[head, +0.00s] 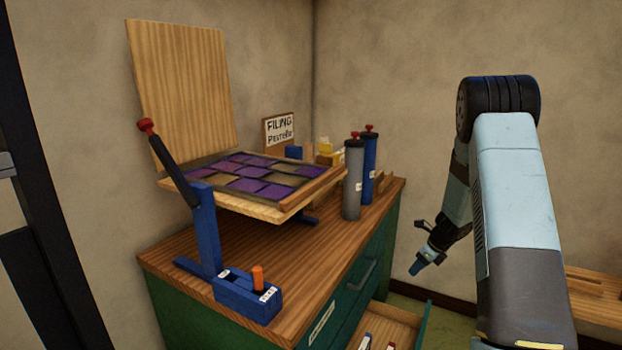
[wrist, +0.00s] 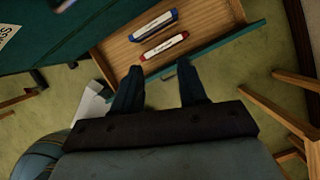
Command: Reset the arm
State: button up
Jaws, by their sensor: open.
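My arm (head: 510,210) rises at the right of the head view and bends over at the top. My gripper (head: 418,266) hangs beyond it, to the right of the green cabinet and above the open drawer's level. In the wrist view my gripper (wrist: 160,88) is open, its two dark fingers apart with nothing between them. The open drawer (wrist: 205,20) lies beyond the fingertips. It holds a blue marker-like stick (wrist: 154,25) and a red one (wrist: 164,46).
The green cabinet (head: 345,294) carries a tilted panel of purple pieces (head: 250,180), a blue lever stand (head: 205,230), and grey (head: 352,185) and blue (head: 370,160) cylinders. The drawer (head: 395,325) sticks out in front. A wooden bench (head: 595,295) stands at right.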

jog(key=s+a+r+n, duration=0.3)
jog(key=s+r+n, duration=0.2)
jog(key=r, duration=0.4)
jog(key=s+a+r+n, duration=0.4)
jog(key=s+r, duration=0.1)
jog(key=r, duration=0.4)
jog(key=s+a+r+n, duration=0.3)
jog(key=s+r+n, duration=0.2)
jog(key=r, duration=0.4)
jog(key=s+r+n+t+h, duration=0.1)
jog(key=s+r+n, duration=0.2)
jog(key=s, duration=0.5)
jog(key=s+a+r+n+h, duration=0.1)
jog(key=s+r+n, duration=0.2)
jog(key=s+n, duration=0.3)
jog(key=s+a+r+n+t+h, duration=0.1)
jog(key=s+r+n, duration=0.2)
jog(key=s, duration=0.8)
jog(key=shift+s+a+r+n+t, duration=0.2)
jog(key=shift+s+a+n+t, duration=0.1)
jog(key=shift+n, duration=0.6)
